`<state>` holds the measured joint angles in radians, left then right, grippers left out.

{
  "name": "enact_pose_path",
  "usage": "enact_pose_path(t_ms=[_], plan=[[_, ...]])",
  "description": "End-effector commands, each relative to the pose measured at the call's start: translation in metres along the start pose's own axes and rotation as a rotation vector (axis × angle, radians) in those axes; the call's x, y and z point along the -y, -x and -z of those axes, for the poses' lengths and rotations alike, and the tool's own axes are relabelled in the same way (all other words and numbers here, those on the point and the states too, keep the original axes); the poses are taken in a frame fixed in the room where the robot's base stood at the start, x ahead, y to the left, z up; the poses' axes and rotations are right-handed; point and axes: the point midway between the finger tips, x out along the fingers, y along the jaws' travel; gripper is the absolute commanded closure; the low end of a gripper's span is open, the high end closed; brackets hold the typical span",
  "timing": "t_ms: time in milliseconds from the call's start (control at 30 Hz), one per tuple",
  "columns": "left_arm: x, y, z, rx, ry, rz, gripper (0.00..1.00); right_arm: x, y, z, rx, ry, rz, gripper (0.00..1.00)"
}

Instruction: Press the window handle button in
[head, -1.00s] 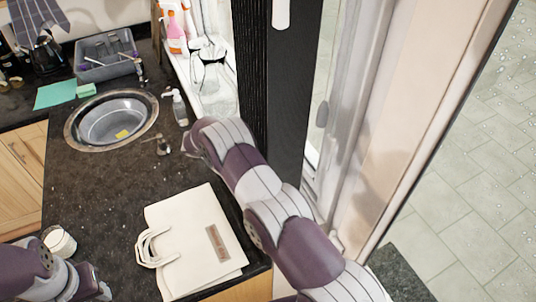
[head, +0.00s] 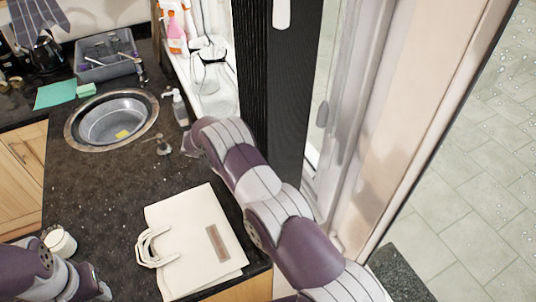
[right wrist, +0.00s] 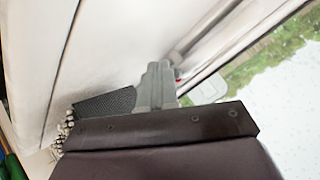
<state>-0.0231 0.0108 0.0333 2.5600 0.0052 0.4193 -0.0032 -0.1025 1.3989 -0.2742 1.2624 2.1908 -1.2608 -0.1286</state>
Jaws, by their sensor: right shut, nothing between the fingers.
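A white handle (head: 282,14) on the dark window frame is cut off by the top edge of the head view. I cannot make out its button there. My right arm reaches up across the counter beside the frame, and its fingers are hidden in the head view. In the right wrist view my right gripper (right wrist: 155,86) is shut and empty, its grey fingers against a pale frame.
A cream bag (head: 195,240) lies on the dark counter (head: 100,205) below my right arm. A round sink (head: 112,120), a soap bottle (head: 180,108), a white jar (head: 60,241) and a grey dish tub (head: 106,66) stand around. The window's pale frame (head: 400,130) rises on the right.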

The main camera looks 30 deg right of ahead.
Motion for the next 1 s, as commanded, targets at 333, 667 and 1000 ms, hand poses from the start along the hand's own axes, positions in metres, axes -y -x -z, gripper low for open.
enact_pose_path(t_ms=[333,667,1000], plan=[[0.0,0.0,0.0,0.0,0.0,0.0,0.57,0.0,0.0,0.0,0.0,0.0,0.0,1.0],[0.0,-0.0019,-0.0002,0.0,0.0,0.0,0.57,0.0025,-0.0059,0.0028,0.0,0.0,-0.001,1.0],[0.0,-0.0018,-0.0002,0.0,0.0,0.0,0.57,0.0038,-0.0068,0.0039,0.0,0.0,0.0,1.0]])
